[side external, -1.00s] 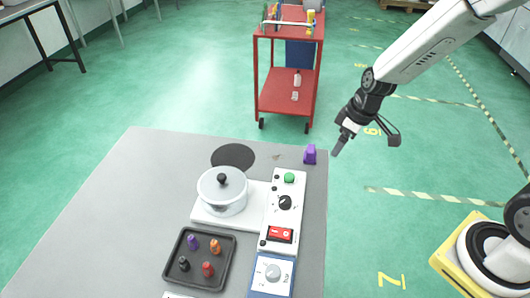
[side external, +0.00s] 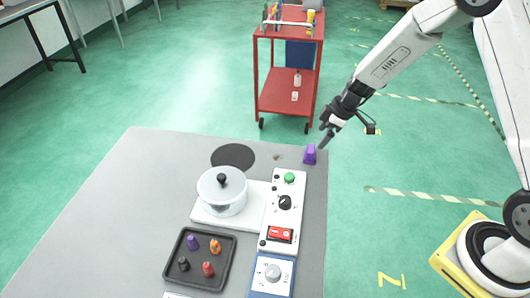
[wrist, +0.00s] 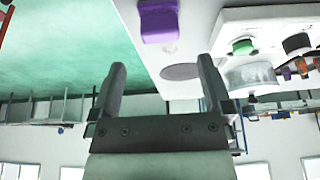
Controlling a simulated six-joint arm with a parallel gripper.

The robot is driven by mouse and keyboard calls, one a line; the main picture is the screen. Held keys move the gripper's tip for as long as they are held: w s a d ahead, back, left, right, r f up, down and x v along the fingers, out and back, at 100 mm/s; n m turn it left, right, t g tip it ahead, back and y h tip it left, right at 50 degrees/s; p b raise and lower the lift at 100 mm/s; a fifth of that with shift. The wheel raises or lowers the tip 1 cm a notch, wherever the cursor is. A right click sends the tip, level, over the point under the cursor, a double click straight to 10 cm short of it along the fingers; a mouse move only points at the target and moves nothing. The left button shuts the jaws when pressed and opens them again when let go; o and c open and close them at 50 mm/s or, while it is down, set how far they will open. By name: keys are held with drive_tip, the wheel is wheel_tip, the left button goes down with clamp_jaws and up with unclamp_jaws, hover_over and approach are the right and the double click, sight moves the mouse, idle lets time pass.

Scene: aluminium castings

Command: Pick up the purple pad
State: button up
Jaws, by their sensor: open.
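The purple pad (side external: 310,154) stands near the far right corner of the grey table. In the wrist view the purple pad (wrist: 158,20) is at the top, beyond the fingertips and roughly above the space between them. My gripper (side external: 323,142) is just off the table's right edge, close to the pad and a little above it. In the wrist view my gripper (wrist: 161,65) has its two fingers spread, with nothing between them. They appear apart from the pad.
A control panel (side external: 267,215) with a green button (side external: 290,178) and red switch (side external: 281,233) stands nearby. A lidded pot (side external: 222,191) sits left of it. A black tray (side external: 199,282) holds several small pegs. A red cart (side external: 288,100) stands behind the table.

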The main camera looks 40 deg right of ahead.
sight(312, 148)
drive_tip(key=shift+x, duration=1.15)
drive_tip(key=shift+f, duration=0.1)
drive_tip(key=shift+x, duration=2.5)
drive_tip(key=shift+c, duration=0.2)
drive_tip(key=c, duration=1.1)
